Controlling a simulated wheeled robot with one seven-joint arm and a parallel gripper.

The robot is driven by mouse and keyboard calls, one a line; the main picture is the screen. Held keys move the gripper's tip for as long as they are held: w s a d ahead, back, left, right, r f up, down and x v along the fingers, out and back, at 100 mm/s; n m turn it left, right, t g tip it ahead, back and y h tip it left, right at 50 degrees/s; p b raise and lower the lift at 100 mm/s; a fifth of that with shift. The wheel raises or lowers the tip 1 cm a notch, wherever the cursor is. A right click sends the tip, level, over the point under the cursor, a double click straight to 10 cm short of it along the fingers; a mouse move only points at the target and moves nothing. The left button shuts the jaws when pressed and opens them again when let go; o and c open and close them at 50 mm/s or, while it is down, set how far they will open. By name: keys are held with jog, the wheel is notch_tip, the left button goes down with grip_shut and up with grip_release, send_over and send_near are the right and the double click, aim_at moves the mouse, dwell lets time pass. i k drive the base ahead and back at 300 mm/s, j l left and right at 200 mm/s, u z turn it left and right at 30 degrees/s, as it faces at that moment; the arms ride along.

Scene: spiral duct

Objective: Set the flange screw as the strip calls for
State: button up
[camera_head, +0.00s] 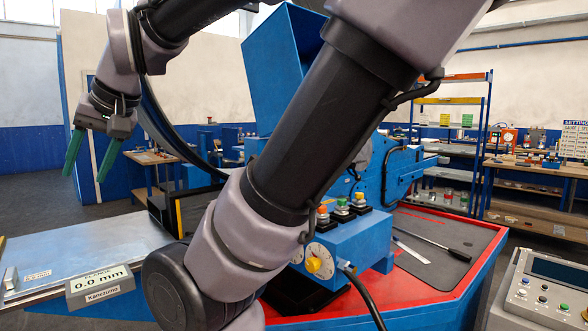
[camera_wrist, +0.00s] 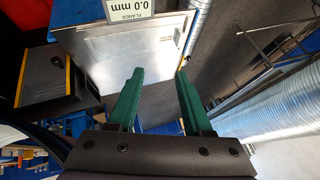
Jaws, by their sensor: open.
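My gripper (camera_head: 87,172) is open and empty, raised at the left in the head view, with two green fingers pointing down. In the wrist view my gripper (camera_wrist: 160,72) shows nothing between its fingers. A readout sign (camera_head: 98,281) reading "FLANGE 0.0 mm" stands at the table's front edge; it also shows upside down in the wrist view (camera_wrist: 140,9). A yellow knob (camera_head: 318,264) sits on a dial on the blue control box (camera_head: 345,245). I cannot tell which part is the flange screw. No strip with a readable setting shows.
A metal table (camera_head: 60,262) lies at the left. The blue machine (camera_head: 290,60) stands behind my arm. A red top (camera_head: 455,225) holds a dark mat with a rod and a metal rule. A "SETTING" chart (camera_head: 575,140) hangs far right, too small to read. A spiral duct (camera_wrist: 270,115) lies right.

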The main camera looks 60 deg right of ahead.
aim_at(312, 263)
jog(key=z, duration=1.9)
